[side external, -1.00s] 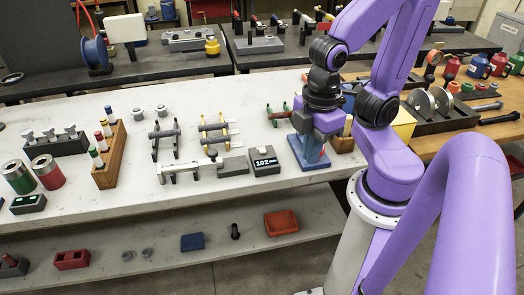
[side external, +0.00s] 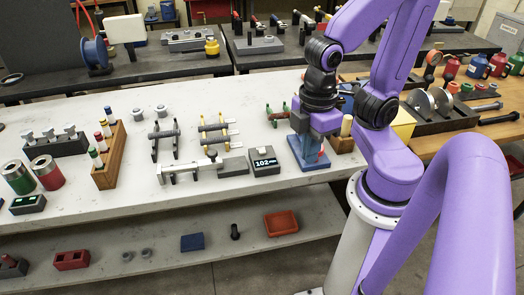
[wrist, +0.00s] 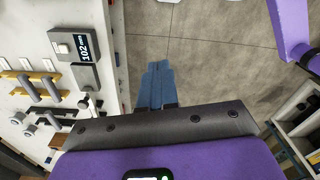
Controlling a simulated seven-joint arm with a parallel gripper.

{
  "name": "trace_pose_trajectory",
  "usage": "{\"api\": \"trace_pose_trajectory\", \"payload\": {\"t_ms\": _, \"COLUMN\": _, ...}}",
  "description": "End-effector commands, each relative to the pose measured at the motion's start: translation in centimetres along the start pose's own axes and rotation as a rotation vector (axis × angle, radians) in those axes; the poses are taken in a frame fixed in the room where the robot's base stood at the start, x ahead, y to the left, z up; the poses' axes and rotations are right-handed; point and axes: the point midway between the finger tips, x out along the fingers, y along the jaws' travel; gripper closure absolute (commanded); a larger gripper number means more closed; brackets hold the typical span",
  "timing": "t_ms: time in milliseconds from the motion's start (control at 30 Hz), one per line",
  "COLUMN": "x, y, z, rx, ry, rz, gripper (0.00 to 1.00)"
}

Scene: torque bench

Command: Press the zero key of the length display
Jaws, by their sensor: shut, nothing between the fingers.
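The length display (side external: 265,161) is a small dark grey box with a lit screen reading 102 on the front part of the bench. In the wrist view the length display (wrist: 75,46) is at the upper left, with a pale round key (wrist: 63,48) beside its screen. My gripper (wrist: 158,66) shows blue fingers closed together with nothing between them, right of the display and apart from it. In the side view my gripper's fingers are hard to tell from a blue stand (side external: 308,163) behind or below them. The key is too small to make out there.
A grey measuring fixture (side external: 200,170) stands just left of the display. Racks with rods (side external: 214,132) stand behind it. A wooden block with coloured-top tubes (side external: 108,160) is farther left. The bench's front edge is close, with a lower shelf holding a red tray (side external: 281,222).

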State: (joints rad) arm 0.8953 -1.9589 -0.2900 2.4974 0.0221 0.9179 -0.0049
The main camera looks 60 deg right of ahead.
Motion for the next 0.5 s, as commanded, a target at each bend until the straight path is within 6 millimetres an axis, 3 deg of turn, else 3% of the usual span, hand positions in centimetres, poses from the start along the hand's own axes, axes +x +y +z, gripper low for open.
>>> {"api": "trace_pose_trajectory", "payload": {"t_ms": 500, "x": 1.4, "y": 4.7, "z": -0.9, "rx": 0.558, "ry": -0.110, "rz": -0.228, "gripper": 1.00}}
